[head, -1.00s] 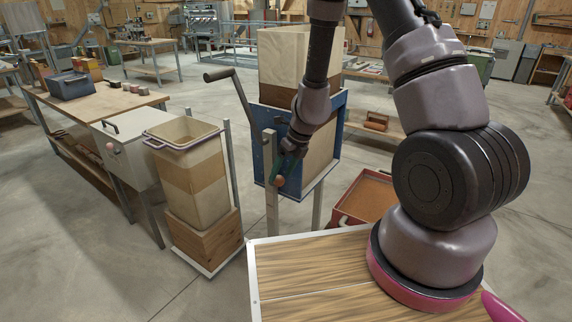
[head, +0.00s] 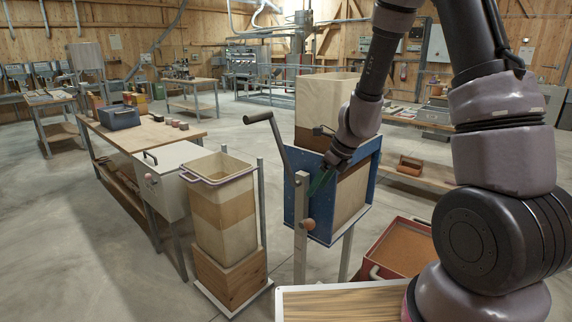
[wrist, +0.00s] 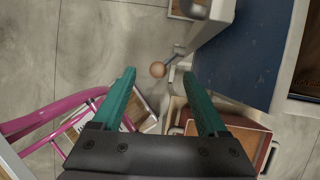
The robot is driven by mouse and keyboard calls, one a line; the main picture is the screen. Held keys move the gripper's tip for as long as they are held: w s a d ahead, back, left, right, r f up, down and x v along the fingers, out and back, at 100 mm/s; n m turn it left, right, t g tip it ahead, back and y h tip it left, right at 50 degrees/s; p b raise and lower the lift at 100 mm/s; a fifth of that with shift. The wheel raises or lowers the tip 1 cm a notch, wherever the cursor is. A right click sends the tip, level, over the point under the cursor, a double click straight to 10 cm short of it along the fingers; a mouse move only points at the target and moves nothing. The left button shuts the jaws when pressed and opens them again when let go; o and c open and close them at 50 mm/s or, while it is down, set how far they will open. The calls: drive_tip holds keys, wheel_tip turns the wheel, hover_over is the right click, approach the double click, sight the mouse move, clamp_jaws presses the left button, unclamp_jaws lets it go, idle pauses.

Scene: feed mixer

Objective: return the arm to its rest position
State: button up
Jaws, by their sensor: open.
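My arm reaches across the right side of the head view to my gripper (head: 322,182), in front of the blue mixer housing (head: 302,190). Its green fingers are spread with nothing between them in the wrist view (wrist: 160,73). A round wooden knob (head: 308,225) on a grey post sits below the gripper, apart from it. The arm is bent, with the forearm hanging down to the gripper.
A crank handle (head: 258,118) sticks up left of the housing. A tall beige bin (head: 222,213) stands on a wooden block at left. A red tray (head: 430,232) lies low at right. A workbench (head: 150,133) stands behind left; open concrete floor lies beyond.

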drive_tip(key=s+d+r+n+t, duration=0.1)
drive_tip(key=s+d+r+n, duration=0.15)
drive_tip(key=r+n, duration=0.55)
drive_tip(key=s+d+r+n+t, duration=0.1)
drive_tip(key=s+r+n, duration=0.25)
drive_tip(key=r, duration=0.85)
drive_tip(key=s+d+r+n+t+h, duration=0.2)
drive_tip(key=s+d+r+n, duration=0.6)
drive_tip(key=s, duration=0.4)
drive_tip(key=shift+s+r+n+t, duration=0.35)
drive_tip(key=shift+r+n, duration=0.5)
drive_tip(key=shift+n, duration=0.4)
